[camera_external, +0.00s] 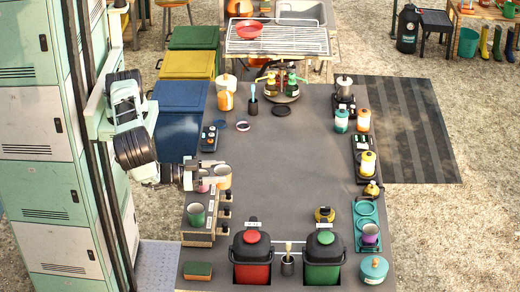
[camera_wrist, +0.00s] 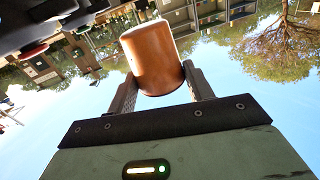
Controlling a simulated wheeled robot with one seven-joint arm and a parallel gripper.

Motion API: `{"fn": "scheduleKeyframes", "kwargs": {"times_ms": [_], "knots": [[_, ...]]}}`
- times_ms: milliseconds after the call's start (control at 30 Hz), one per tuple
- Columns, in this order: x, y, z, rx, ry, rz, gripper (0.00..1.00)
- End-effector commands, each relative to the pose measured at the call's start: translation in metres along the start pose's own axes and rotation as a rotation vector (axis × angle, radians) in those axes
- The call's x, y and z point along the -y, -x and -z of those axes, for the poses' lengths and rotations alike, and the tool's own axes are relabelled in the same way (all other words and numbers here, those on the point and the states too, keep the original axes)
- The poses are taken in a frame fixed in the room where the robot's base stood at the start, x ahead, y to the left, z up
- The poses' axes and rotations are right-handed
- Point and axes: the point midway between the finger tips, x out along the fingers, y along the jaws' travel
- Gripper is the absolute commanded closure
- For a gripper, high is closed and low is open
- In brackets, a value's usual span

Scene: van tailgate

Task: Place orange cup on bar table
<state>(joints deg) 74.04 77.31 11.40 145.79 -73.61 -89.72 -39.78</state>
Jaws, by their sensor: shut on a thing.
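The orange cup (camera_wrist: 158,58) is between the two fingers of my gripper (camera_wrist: 162,92) in the wrist view, and the fingers touch its sides. In the external view my gripper (camera_external: 206,178) is above the left edge of the grey table (camera_external: 290,170), with the orange cup (camera_external: 223,176) at its end. A green cup (camera_external: 196,215) and a partly hidden pink cup (camera_external: 204,187) are on the rack (camera_external: 198,238) at the left edge, below and beside my gripper. The gap between the held cup and the surface is hard to judge.
The middle of the grey table is clear. A red-lidded bin (camera_external: 252,250) and a green-lidded bin (camera_external: 323,250) stand at its near end. A purple cup (camera_external: 371,234) sits in a teal holder (camera_external: 366,211) at right. Jars (camera_external: 341,121) line the right edge. A wooden table (camera_external: 485,14) stands far right.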

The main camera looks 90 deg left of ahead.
Motion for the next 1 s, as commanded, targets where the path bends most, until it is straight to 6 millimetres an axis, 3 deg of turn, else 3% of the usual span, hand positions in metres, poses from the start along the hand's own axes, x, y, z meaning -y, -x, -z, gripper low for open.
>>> {"fn": "scheduleKeyframes", "kwargs": {"times_ms": [100, 300, 767, 1000], "knots": [[0.004, 0.042, 0.001, 0.001, -0.005, -0.009, 0.72], [0.015, 0.079, -0.001, -0.005, -0.007, 0.003, 0.72], [0.017, 0.085, -0.004, -0.007, -0.005, 0.008, 0.72], [0.015, 0.084, -0.034, -0.007, -0.005, 0.007, 0.72]]}}
